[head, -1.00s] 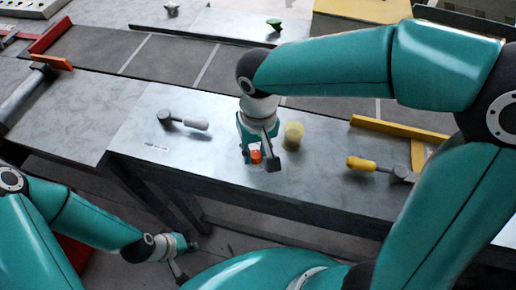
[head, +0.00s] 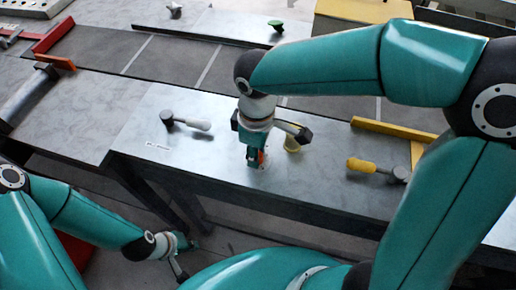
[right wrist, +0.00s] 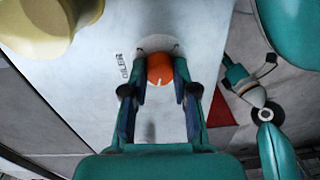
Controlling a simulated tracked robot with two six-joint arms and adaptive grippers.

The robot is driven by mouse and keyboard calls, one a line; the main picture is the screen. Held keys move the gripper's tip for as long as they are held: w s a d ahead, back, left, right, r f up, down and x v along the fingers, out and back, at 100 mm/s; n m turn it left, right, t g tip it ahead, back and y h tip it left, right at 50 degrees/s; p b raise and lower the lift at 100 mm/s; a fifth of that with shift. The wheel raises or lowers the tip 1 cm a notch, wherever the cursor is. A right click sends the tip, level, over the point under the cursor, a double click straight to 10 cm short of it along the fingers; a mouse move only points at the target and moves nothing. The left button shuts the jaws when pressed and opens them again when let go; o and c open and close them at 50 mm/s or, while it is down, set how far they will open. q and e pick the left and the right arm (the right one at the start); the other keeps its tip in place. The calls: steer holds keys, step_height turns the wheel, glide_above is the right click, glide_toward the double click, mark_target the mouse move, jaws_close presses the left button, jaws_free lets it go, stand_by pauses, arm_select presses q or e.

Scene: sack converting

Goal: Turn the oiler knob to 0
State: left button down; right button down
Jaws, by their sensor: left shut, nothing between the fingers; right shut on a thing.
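The orange oiler knob (right wrist: 159,67) sits on the grey bench panel beside a printed OILER label (right wrist: 122,66). A short white mark shows on the knob's near side in the right wrist view. My right gripper (right wrist: 162,85) is shut on the knob, one finger on each side. In the head view the right gripper (head: 256,162) points down at the panel and the knob (head: 261,156) is partly hidden by it. No scale numbers are readable. My left gripper (head: 184,262) is shut and empty, low beside the bench's front edge.
A grey-handled lever (head: 190,123) lies to the left and a yellow-handled lever (head: 370,165) to the right. A yellow angled rail (head: 395,130) is beyond.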

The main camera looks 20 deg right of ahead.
steer(key=n, duration=0.4)
steer(key=n+p, duration=0.1)
steer(key=shift+s+f+n, duration=0.1)
steer(key=shift+s+n, duration=0.15)
steer(key=shift+n, duration=0.15)
steer(key=n+p, duration=0.1)
steer(key=n, duration=0.4)
steer(key=shift+n, duration=0.4)
steer(key=c, duration=0.9)
jaws_free()
steer(key=shift+w+r, duration=0.1)
steer(key=shift+r, duration=0.1)
